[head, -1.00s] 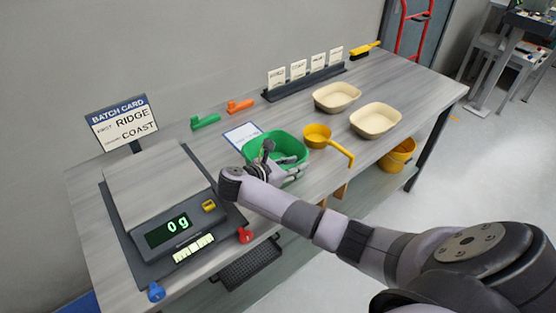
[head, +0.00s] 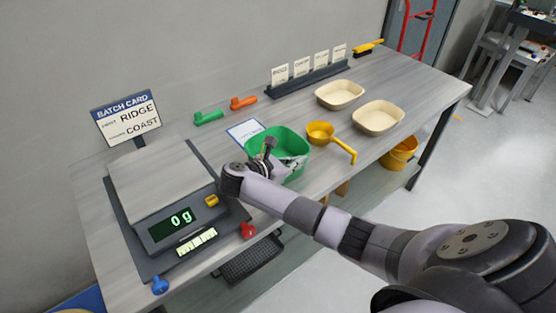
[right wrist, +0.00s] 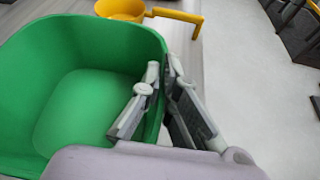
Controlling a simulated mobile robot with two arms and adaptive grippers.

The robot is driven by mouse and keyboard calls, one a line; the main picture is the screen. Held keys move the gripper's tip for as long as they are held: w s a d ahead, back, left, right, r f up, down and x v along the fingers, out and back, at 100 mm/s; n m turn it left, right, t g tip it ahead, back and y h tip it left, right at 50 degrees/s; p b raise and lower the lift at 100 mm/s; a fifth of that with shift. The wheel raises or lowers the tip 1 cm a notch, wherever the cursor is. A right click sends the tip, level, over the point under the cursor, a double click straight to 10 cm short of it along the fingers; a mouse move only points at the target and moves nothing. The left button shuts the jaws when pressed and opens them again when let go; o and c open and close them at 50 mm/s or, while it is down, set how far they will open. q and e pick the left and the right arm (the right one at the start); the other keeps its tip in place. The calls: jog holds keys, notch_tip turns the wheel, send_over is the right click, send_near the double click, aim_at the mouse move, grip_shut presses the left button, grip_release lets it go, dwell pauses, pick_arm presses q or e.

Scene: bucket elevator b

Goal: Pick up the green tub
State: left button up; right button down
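The green tub (head: 287,139) stands on the bench right of the scale. It is open-topped and looks empty. My right gripper (head: 291,160) is at its near right wall. In the right wrist view, the tub (right wrist: 85,100) fills the left side. One finger of my right gripper (right wrist: 164,72) is inside the tub and the other outside, with the tips closed against the rim between them. The tub still appears to rest on the bench. My left gripper is not in view.
The scale (head: 158,185) reads 0 g at the left. A yellow scoop (head: 320,132) lies close to the tub's right, with two cream trays (head: 378,117) beyond. A red knob (head: 248,231) is at the front.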

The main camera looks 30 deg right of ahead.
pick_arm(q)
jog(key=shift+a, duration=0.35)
pick_arm(e)
jog(key=shift+r, duration=0.1)
pick_arm(q)
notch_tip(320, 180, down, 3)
jog(key=b, duration=0.2)
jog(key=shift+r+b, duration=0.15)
jog(key=shift+b, duration=0.25)
pick_arm(e)
notch_tip(320, 180, up, 20)
